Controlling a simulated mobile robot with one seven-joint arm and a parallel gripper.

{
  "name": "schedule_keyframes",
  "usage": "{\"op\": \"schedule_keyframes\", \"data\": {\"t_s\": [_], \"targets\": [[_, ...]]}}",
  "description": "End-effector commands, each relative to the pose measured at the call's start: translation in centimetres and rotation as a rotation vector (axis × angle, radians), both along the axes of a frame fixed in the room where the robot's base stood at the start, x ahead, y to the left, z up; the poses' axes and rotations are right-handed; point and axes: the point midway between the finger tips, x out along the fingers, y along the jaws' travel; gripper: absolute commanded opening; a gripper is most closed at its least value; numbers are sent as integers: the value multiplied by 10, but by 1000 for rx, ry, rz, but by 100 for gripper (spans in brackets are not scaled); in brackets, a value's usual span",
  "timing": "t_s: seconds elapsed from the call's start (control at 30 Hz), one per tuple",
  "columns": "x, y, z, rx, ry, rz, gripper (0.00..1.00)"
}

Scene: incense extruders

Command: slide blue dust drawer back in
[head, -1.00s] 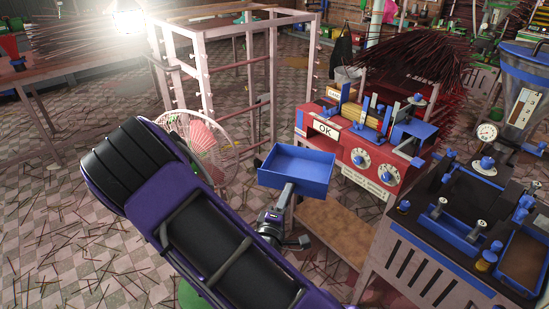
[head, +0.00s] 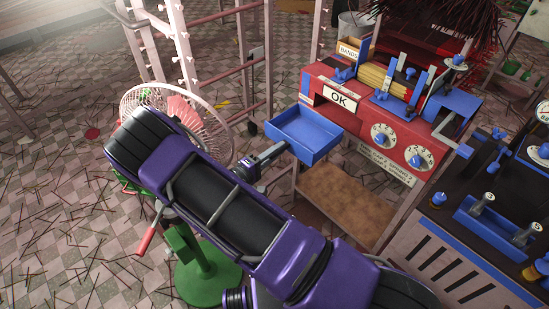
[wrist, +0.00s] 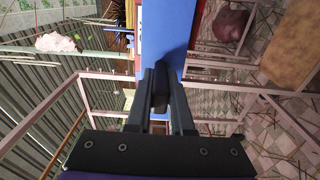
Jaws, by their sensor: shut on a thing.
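The blue dust drawer (head: 312,128) is an open-topped tray, held level in the air in front of the left part of the red machine (head: 385,123). My gripper (head: 279,150) is shut on the drawer's near side, apparently on its handle. In the wrist view my gripper (wrist: 160,98) has both fingers closed on a dark handle, with the drawer's blue face (wrist: 165,38) just beyond. A dark opening (head: 322,106) shows in the machine's front below the OK sign, partly hidden behind the drawer. I cannot tell whether the drawer's far edge touches the machine.
A brown-topped shelf (head: 345,200) lies below the machine. A dark bench with blue-trimmed trays (head: 490,222) stands at the right. A pale fan (head: 172,105) and a pink rack (head: 243,60) stand at the left. Incense sticks litter the checkered floor.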

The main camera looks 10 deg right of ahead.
Motion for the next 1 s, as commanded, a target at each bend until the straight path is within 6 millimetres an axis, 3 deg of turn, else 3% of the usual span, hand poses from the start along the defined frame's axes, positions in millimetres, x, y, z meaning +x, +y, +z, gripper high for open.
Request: {"op": "schedule_keyframes", "data": {"t_s": [0.17,1.0], "targets": [[0,6,-16,-2,-2,-39,0],[25,-32,-16,-2,-4,-41,0]]}}
